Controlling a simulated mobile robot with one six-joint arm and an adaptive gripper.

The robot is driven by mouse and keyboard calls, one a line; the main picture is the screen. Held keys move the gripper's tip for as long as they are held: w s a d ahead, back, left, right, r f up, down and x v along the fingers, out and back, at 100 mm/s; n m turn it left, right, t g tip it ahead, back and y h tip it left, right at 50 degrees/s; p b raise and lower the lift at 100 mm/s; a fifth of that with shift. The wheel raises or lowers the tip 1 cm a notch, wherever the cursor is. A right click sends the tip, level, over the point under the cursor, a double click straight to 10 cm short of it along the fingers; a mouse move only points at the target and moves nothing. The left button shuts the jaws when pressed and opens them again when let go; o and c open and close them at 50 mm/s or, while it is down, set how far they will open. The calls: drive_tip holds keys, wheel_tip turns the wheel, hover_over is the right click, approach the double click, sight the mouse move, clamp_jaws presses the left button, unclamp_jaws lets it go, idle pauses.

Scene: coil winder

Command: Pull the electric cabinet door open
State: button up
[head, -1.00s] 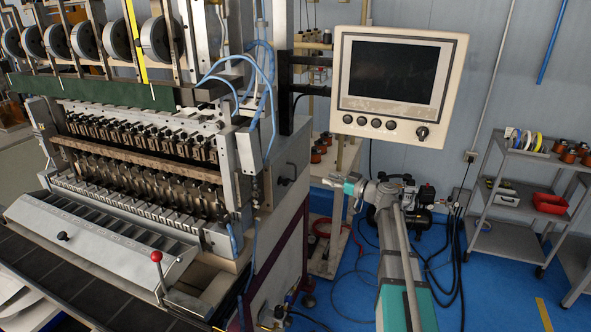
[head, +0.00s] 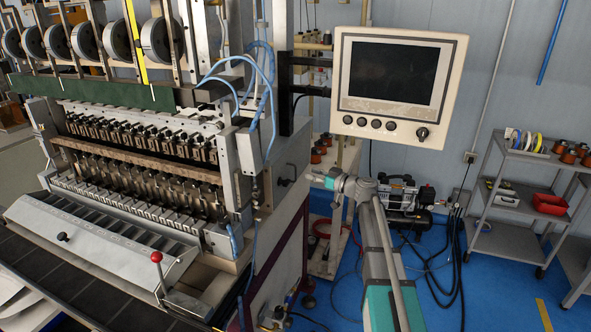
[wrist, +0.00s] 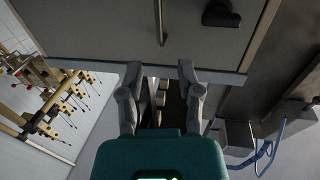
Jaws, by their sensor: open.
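The electric cabinet door seems to be the grey panel (head: 289,157) on the right side of the winding machine, with a small black handle (head: 285,181). It appears closed. In the wrist view a flat grey panel (wrist: 100,30) fills the top, with a thin upright bar (wrist: 160,22) and a dark fitting (wrist: 222,14) on it. My gripper (head: 313,176) is just right of the handle in the head view. In the wrist view my gripper (wrist: 160,72) is open and empty, its fingertips overlapping the panel's lower edge. I cannot tell whether they touch it.
A screen console (head: 398,86) hangs above my arm. A compressor (head: 405,195) and black cables stand on the blue floor behind it. A shelf cart (head: 510,200) is at the right. Blue hoses (head: 268,75) run down the machine.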

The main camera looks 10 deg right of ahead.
drive_tip(key=x, duration=0.7)
drive_tip(key=shift+w, duration=0.1)
clamp_jaws()
idle(0.3)
